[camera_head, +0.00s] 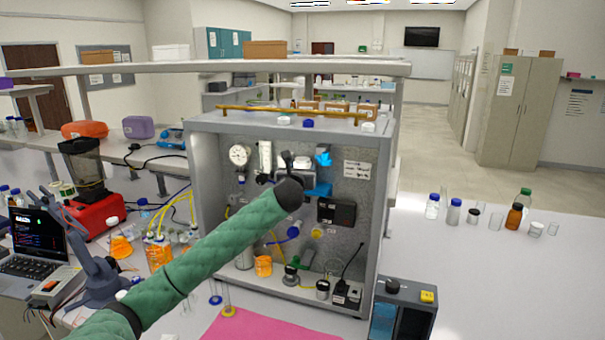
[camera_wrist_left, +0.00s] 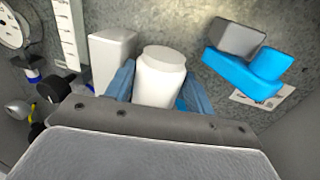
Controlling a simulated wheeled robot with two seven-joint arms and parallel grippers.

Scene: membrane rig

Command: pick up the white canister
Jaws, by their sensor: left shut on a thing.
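There my wrist and gripper largely hide the canister. I cannot tell whether the canister is still supported from below. My right gripper is not in view.
A white block (camera_wrist_left: 111,60) stands just left of the canister, and a blue fitting (camera_wrist_left: 240,72) is to its right. A pressure gauge (camera_head: 239,155) and a black box (camera_head: 336,212) are on the panel. Orange-liquid glassware (camera_head: 263,266) stands on the cabinet floor. A pink mat (camera_head: 268,326) lies in front.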

